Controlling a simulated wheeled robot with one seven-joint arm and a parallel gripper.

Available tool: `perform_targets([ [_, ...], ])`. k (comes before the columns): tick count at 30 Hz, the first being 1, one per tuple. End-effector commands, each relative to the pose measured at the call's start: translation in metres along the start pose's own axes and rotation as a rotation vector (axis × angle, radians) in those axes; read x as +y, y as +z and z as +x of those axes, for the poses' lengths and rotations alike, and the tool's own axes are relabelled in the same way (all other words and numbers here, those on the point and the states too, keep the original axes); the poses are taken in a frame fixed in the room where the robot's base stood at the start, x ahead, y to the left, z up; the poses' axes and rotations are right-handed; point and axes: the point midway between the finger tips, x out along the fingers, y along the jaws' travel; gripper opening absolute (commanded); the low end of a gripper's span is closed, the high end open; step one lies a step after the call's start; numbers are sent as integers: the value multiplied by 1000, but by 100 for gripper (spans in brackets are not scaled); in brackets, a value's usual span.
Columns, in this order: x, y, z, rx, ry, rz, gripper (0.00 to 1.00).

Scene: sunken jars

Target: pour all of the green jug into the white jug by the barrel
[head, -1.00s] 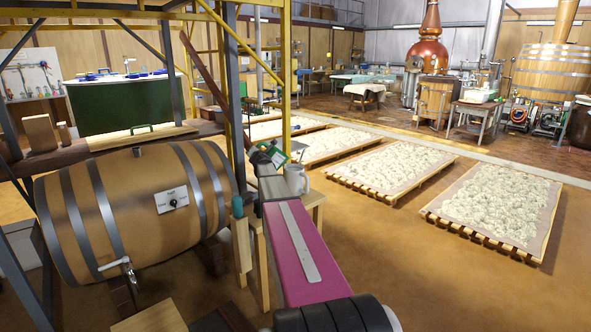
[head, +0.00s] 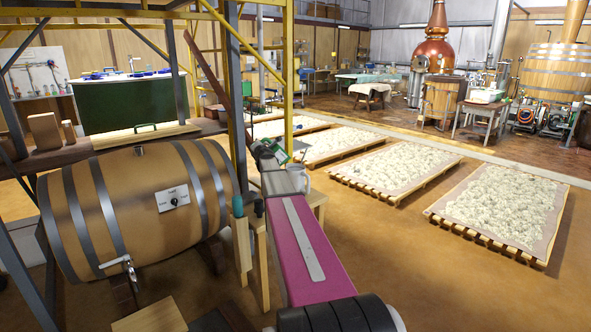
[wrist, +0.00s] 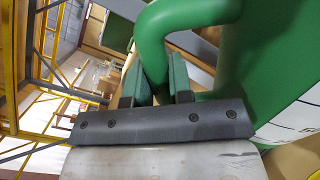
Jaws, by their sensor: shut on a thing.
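The green jug fills the right of the wrist view (wrist: 265,65), with a white marked label on its side. Its handle passes between the two fingers of my gripper (wrist: 155,78), which is shut on it. In the head view my gripper (head: 268,150) is at the far end of my pink arm, and only a bit of green jug (head: 282,157) shows there. The white jug (head: 304,181) is just right of and below it, mostly hidden behind my arm. The barrel (head: 140,225) lies on its side to the left. I cannot see inside either jug.
A wooden stand (head: 320,200) shows beside my arm near the white jug. Yellow scaffold posts (head: 288,70) rise close behind my gripper. Pallets of pale material (head: 395,165) lie to the right. The brown floor (head: 430,280) in the right foreground is clear.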

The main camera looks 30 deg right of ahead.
Motion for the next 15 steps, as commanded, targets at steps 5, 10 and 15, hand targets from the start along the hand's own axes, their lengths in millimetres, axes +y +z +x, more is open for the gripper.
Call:
perform_targets([
  [5, 4, 13, 0, -1, 0, 65, 0],
  [10, 8, 26, -1, -1, 0, 127, 0],
  [15, 12, 38, -1, 0, 1, 194, 0],
])
